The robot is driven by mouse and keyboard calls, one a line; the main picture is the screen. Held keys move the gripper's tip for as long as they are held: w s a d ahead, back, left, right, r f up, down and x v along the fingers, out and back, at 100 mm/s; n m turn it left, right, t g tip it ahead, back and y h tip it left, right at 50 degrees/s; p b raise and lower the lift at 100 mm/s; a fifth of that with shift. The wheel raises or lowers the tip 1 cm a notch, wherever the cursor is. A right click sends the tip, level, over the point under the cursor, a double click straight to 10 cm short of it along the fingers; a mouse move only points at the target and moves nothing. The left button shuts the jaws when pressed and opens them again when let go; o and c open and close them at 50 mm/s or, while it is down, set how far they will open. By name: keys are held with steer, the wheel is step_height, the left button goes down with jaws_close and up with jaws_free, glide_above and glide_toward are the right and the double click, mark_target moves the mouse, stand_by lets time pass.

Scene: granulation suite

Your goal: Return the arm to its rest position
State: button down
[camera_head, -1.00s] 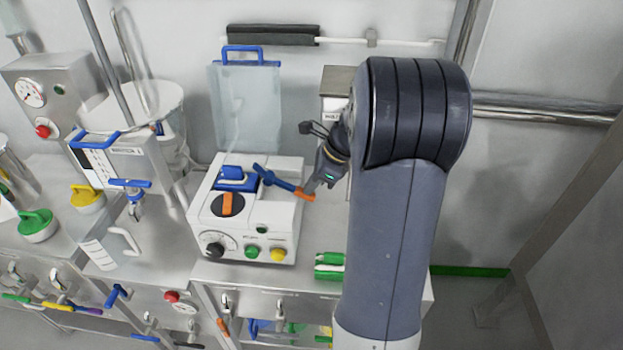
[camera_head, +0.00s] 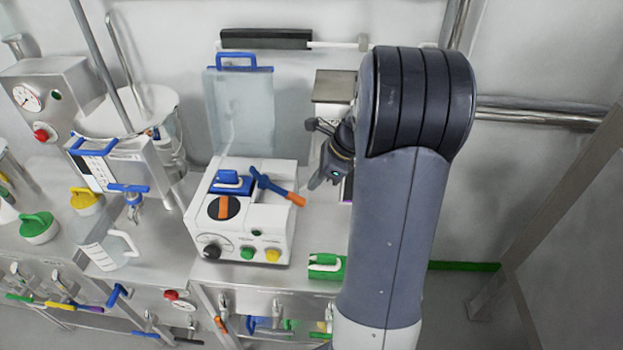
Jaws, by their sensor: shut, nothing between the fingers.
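My gripper (camera_head: 318,181) is left of my large grey arm link, in the air to the right of a white control box. It is shut and empty, and its fingertips point down and left. A gap shows between it and the orange tip of the blue lever (camera_head: 276,187) on the box. My arm hides the bench behind it.
The white control box (camera_head: 262,224) has a dial and coloured buttons. A clear panel with a blue handle (camera_head: 240,110) stands behind it. A green item (camera_head: 327,267) lies right of the box. A mixer (camera_head: 125,165) stands at left. A steel rail (camera_head: 540,112) runs at right.

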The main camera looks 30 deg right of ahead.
mark_target(299, 198)
steer(key=v, duration=0.9)
steer(key=shift+s+d+f, duration=0.2)
steer(key=shift+s+d, duration=0.05)
steer(key=shift+d, duration=0.1)
steer(key=b+x, duration=0.1)
steer(key=x, duration=0.7)
steer(key=b+x, duration=0.1)
steer(key=x, duration=0.4)
steer(key=shift+w+a+r+b, duration=0.2)
steer(key=shift+w+a+b, duration=0.15)
steer(key=shift+a, duration=0.1)
steer(key=shift+w+a+f+b, duration=0.15)
steer(key=shift+a+f+b, duration=0.15)
steer(key=shift+f+b, duration=0.1)
steer(key=shift+r, duration=0.15)
